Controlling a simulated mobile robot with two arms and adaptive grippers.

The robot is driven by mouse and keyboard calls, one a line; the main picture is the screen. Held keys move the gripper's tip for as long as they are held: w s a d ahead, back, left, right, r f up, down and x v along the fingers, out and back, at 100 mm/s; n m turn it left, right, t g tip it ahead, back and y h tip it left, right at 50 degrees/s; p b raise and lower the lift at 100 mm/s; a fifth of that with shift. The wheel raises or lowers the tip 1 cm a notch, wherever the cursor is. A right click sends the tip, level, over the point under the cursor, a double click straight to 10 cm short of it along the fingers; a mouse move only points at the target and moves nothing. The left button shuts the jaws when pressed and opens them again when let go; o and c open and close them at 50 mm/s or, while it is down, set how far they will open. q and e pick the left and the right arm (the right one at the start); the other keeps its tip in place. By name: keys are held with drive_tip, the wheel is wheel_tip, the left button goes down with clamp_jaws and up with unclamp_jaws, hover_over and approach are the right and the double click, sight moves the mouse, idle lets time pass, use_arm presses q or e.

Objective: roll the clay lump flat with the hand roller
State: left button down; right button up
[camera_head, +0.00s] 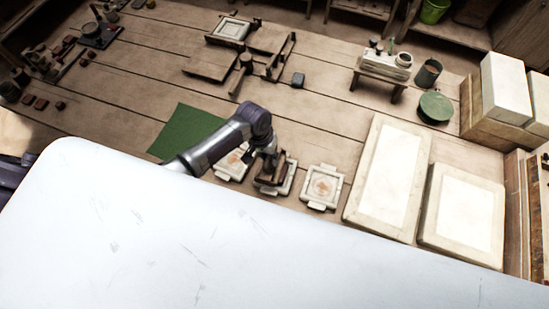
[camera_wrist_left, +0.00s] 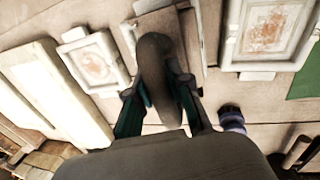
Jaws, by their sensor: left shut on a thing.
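My left gripper (camera_head: 270,160) is over the middle of three pale frames. It is shut on a dark brown rounded piece, which looks like the hand roller (camera_wrist_left: 153,62), between its two fingers (camera_wrist_left: 160,95). In the head view the held roller (camera_head: 274,170) sits low at the middle frame (camera_head: 288,181); I cannot tell whether it touches what lies inside. The clay lump is not clearly seen there, hidden by the gripper and roller. The right frame (camera_head: 323,187) and the left frame (camera_head: 233,164) each hold a flat orange-brown patch. My right gripper is out of view.
Two large pale slabs (camera_head: 390,178) lie right of the frames. A green mat (camera_head: 186,131) lies to the left, partly behind my arm. A wooden press (camera_head: 250,60) and a small bench (camera_head: 384,66) stand farther back.

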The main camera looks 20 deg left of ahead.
use_arm(q)
drive_tip(key=shift+d+f, duration=0.1)
drive_tip(key=shift+d, duration=0.9)
drive_tip(key=shift+d+f, duration=0.2)
drive_tip(key=shift+d, duration=0.7)
drive_tip(key=shift+s+a+f, duration=0.1)
drive_tip(key=shift+a+f, duration=0.05)
drive_tip(key=shift+a, duration=0.45)
drive_tip(key=shift+s+a+f, duration=0.1)
drive_tip(key=shift+a+f, duration=0.05)
drive_tip(key=shift+a, duration=0.45)
drive_tip(key=shift+w+a, duration=0.1)
drive_tip(key=shift+a, duration=0.75)
drive_tip(key=shift+d+f, duration=0.1)
drive_tip(key=shift+d, duration=0.95)
wheel_tip(320, 180, up, 7)
drive_tip(key=shift+w, duration=0.15)
